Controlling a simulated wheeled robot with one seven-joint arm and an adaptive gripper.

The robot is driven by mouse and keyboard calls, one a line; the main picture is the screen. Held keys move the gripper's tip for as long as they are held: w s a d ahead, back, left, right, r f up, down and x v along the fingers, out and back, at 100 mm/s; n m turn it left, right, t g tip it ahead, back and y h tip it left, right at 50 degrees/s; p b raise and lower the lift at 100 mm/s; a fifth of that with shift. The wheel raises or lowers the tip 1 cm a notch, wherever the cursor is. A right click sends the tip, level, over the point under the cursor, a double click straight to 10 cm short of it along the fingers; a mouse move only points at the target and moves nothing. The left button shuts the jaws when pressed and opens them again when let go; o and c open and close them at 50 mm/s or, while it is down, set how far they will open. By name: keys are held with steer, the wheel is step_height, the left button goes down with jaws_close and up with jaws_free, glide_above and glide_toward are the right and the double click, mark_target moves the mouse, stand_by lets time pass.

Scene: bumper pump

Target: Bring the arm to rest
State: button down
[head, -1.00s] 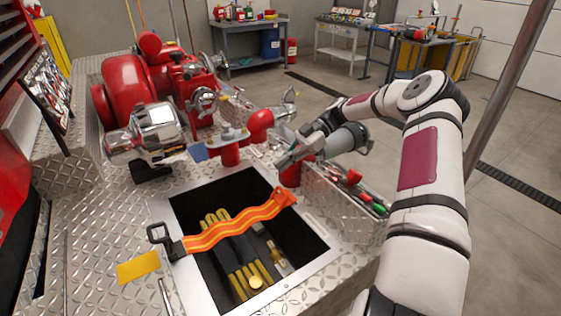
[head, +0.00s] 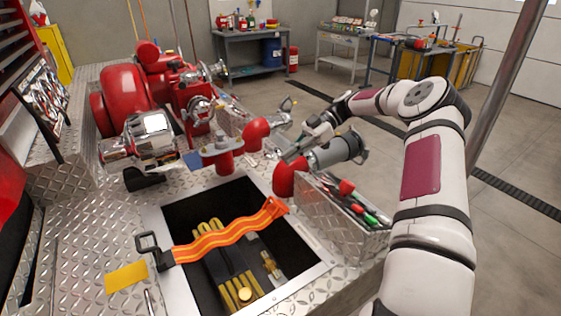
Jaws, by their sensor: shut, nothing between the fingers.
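My arm (head: 435,165) rises at the right of the head view, bends at its top and reaches left toward the red pump fittings. My gripper (head: 289,156) is at the end of it, just above the red elbow pipe (head: 286,178) with the grey outlet. It is small in the view. Its fingers are shut and hold nothing. I cannot tell whether the fingertips touch the pipe or are apart from it.
A metal tool bin (head: 345,232) stands below the gripper. A vertical pole (head: 505,75) is right of my arm. Red pump parts (head: 115,100) stand left.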

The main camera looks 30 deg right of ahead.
steer(key=shift+d+r+b, duration=0.2)
steer(key=shift+d+b, duration=0.45)
steer(key=shift+d, duration=2)
steer(key=s+a+r+m+g+h+p, duration=0.1)
steer(key=s+a+r+m+h, duration=0.3)
steer(key=a+r, duration=0.45)
steer(key=s+a+r+m+g+h+p, duration=0.1)
steer(key=s+a+r+m+h, duration=0.3)
steer(key=a, duration=0.8)
steer(key=s+a+r+m+t+h+p, duration=0.1)
steer(key=s+a+r+m+h, duration=0.1)
steer(key=s+r, duration=0.3)
steer(key=s+a+r+m+t+h+p, duration=0.1)
steer(key=s+a+r+m+h, duration=0.15)
steer(key=s, duration=0.45)
steer(key=s+f+m+t+p, duration=0.1)
steer(key=s+m+t, duration=0.3)
steer(key=s, duration=1)
steer(key=shift+a+f+m, duration=0.4)
steer(key=shift+f+m, duration=0.1)
steer(key=shift+m, duration=0.15)
steer(key=shift+h, duration=0.25)
